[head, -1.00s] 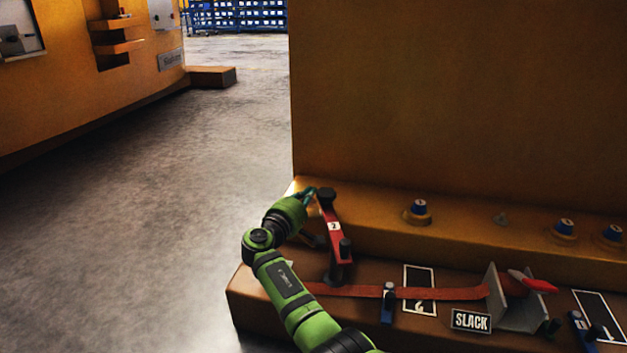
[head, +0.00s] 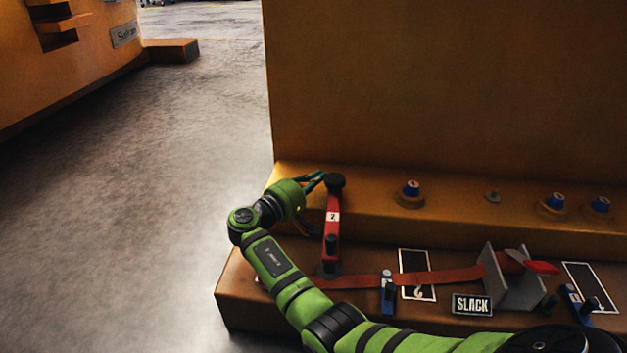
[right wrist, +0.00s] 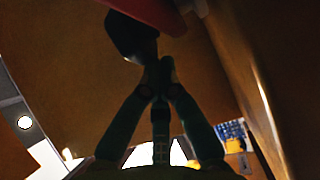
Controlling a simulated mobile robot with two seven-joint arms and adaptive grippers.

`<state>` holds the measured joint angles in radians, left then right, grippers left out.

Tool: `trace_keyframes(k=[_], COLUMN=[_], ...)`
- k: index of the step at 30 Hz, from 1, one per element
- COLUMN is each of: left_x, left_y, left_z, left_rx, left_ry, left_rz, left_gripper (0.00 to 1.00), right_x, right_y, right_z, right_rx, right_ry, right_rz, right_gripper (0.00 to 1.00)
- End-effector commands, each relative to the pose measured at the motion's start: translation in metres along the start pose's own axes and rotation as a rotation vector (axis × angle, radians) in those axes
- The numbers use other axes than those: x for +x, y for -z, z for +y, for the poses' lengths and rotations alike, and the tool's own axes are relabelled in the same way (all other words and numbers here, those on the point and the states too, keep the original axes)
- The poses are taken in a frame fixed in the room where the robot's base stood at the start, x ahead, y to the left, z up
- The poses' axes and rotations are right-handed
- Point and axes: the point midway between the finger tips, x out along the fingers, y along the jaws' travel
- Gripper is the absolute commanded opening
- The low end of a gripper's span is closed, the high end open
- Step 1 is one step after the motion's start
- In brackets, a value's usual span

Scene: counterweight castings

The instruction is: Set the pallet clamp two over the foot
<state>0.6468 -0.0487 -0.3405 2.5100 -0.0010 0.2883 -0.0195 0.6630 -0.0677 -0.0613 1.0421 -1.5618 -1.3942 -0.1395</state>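The pallet clamp two is a red bar (head: 332,225) with a white "2" label. A black knob tops its far end and a dark round base (head: 328,272) sits on the lower brown step. My right gripper (head: 320,180) is at the knob's left side. In the right wrist view its fingertips (right wrist: 162,75) are together at the black knob (right wrist: 130,35), under the red bar (right wrist: 150,10). They look shut against the knob; a firm grasp around it is not visible. I cannot make out which part is the foot. My left gripper is not in view.
A red strap (head: 440,278) runs right along the step to a grey bracket (head: 510,275), near a "SLACK" sign (head: 472,304). A tall orange wall (head: 440,80) rises behind. Open floor (head: 170,180) lies left.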

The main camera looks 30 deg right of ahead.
Motion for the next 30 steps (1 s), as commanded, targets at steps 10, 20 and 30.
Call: trace_keyframes(k=[10,20,30], left_x=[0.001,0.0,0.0], left_y=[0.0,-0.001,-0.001], left_z=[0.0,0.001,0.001], left_rx=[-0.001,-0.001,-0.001], left_ry=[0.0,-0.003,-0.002], left_rz=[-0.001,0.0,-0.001], left_gripper=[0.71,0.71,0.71], right_x=[0.001,-0.034,-0.102], right_y=[0.0,0.001,0.0], right_z=[0.001,-0.001,0.0], right_rx=[0.0,0.001,0.0], right_ry=[-0.001,0.003,0.001], right_rz=[-0.002,0.002,0.001], right_gripper=[0.0,0.0,0.0])
